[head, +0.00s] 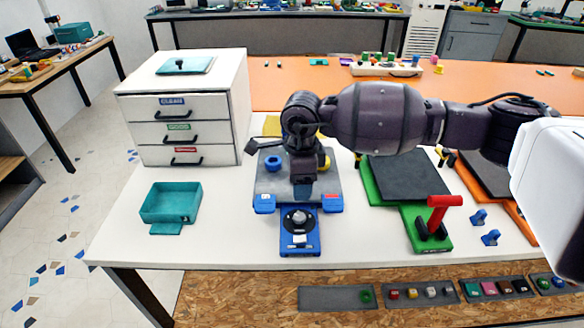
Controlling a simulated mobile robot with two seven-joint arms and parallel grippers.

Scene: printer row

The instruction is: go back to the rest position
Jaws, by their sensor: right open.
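My right gripper (303,188) points down over the grey plate (265,185) of the blue machine (299,240). Its arm reaches in from the right across the table. The jaws are open, and I see nothing held between them. A gap between the fingertips and the plate is hard to judge. The gripper and arm hide part of the plate and what lies behind it. A blue ring-shaped part (273,162) sits on the plate just left of the gripper. My left gripper is not in view.
A white drawer unit (240,110) and a teal open box (170,203) stand left on the white table (235,235). Right are a green machine (430,240) with a red handle (438,208) and small blue parts (490,237). The front table strip has some free room.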

